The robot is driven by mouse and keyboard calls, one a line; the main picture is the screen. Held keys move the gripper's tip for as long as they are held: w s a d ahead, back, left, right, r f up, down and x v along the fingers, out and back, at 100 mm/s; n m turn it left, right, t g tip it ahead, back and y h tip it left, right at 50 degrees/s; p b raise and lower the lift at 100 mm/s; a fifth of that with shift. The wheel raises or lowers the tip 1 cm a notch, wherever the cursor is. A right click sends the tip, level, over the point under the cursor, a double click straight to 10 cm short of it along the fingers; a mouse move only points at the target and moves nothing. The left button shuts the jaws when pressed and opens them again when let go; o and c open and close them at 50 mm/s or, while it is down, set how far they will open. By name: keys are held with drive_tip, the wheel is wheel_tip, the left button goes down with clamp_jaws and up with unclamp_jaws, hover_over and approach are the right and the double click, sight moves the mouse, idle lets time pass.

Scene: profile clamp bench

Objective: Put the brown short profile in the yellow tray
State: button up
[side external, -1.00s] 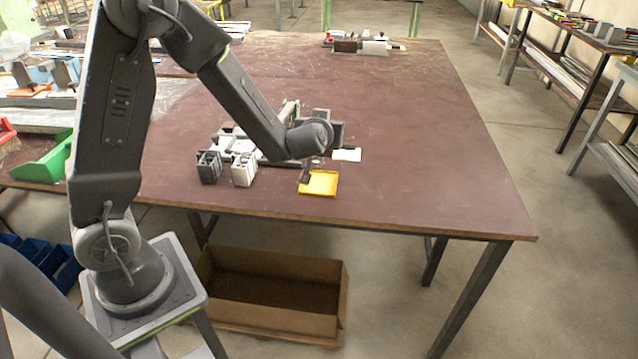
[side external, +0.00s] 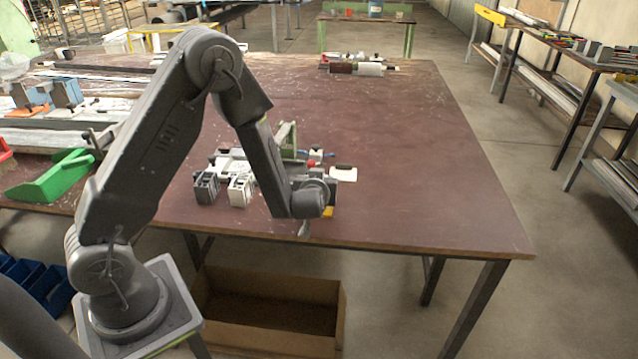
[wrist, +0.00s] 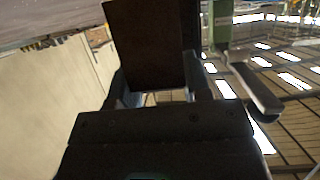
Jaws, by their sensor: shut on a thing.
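The brown short profile (wrist: 143,42) stands between my gripper's fingers in the wrist view, large and dark at the top centre. My gripper (wrist: 160,97) is shut on it. In the side external view my wrist hides the profile and most of the gripper. The yellow tray (side external: 328,212) shows only as a small yellow patch at the right edge of my wrist, near the table's front edge. The rest of the tray is hidden, so I cannot tell the gap between the profile and the tray.
A grey block (side external: 206,187) and a white block (side external: 240,189) stand left of my wrist. A white plate (side external: 344,174) lies behind it. A green upright (side external: 286,136) stands farther back. The table's right side is clear. A cardboard box (side external: 268,305) sits below the front edge.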

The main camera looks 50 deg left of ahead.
drive_tip(key=shift+f, duration=0.25)
drive_tip(key=shift+f, duration=0.3)
drive_tip(key=o, duration=0.9)
drive_tip(key=shift+o, duration=0.2)
